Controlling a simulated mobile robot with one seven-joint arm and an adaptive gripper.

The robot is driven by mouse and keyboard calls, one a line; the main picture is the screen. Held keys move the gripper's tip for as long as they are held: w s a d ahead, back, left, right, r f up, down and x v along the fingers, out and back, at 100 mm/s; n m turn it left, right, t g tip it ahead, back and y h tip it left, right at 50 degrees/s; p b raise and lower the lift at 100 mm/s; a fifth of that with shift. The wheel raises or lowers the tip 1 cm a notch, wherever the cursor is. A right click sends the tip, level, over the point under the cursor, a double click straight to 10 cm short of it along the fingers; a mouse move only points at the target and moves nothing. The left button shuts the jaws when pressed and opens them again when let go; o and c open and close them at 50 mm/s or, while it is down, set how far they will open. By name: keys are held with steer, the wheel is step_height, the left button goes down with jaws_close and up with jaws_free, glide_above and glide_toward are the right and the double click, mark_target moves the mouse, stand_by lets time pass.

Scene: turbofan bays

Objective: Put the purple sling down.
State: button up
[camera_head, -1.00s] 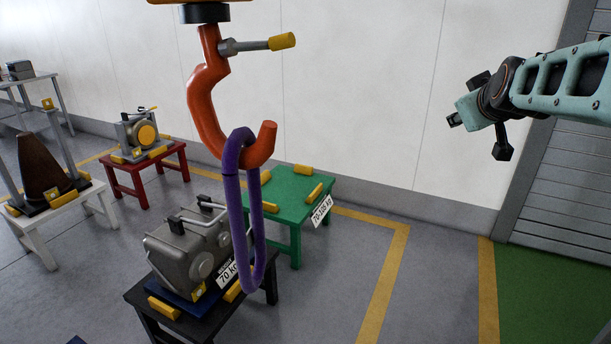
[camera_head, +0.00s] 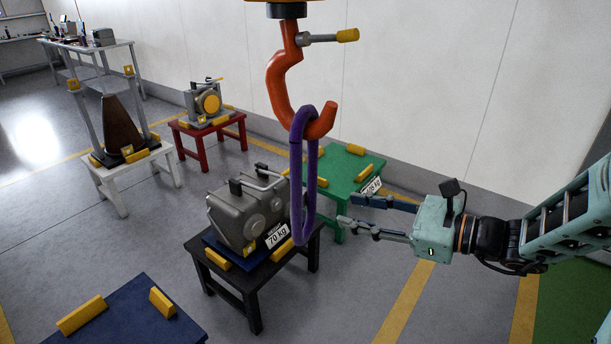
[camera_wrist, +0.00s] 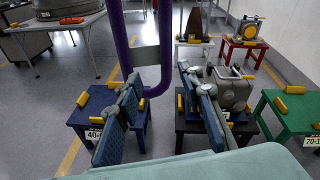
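The purple sling (camera_head: 297,190) is a long closed loop hanging from the orange hook (camera_head: 278,88) in the head view. Its lower end hangs beside the grey gearbox-like unit on the black stand. My gripper (camera_head: 347,210) is to the right of the sling's lower part, fingers pointing left, open and empty. In the wrist view the sling (camera_wrist: 122,45) hangs ahead of my gripper (camera_wrist: 159,76). Its bottom bend appears between the fingertips, with one strand behind the left fingertip. No contact is clear.
The grey unit (camera_head: 245,213) sits on the black stand (camera_head: 254,290) labelled 70 kg. A green stand (camera_head: 345,166) is behind, a blue stand (camera_head: 132,318) at front left. Red (camera_head: 232,124) and white (camera_head: 122,180) stands carry parts. Floor is clear at right.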

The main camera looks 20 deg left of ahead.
mark_target(316, 178)
steer(key=a+r+m, duration=0.1)
steer(key=w+a+r+m+t+y, duration=0.1)
steer(key=a, duration=0.1)
steer(key=a+r+m, duration=0.1)
steer(key=shift+w+a+r+t+y, duration=0.25)
steer(key=shift+w+r+t+y, duration=0.05)
steer(key=shift+r+y, duration=0.1)
steer(key=shift+p+x, duration=0.6)
steer(key=shift+x, duration=2.45)
steer(key=shift+w+f, duration=0.1)
steer(key=shift+f, duration=0.05)
steer(key=shift+d, duration=0.1)
steer(key=shift+c, duration=0.4)
jaws_close()
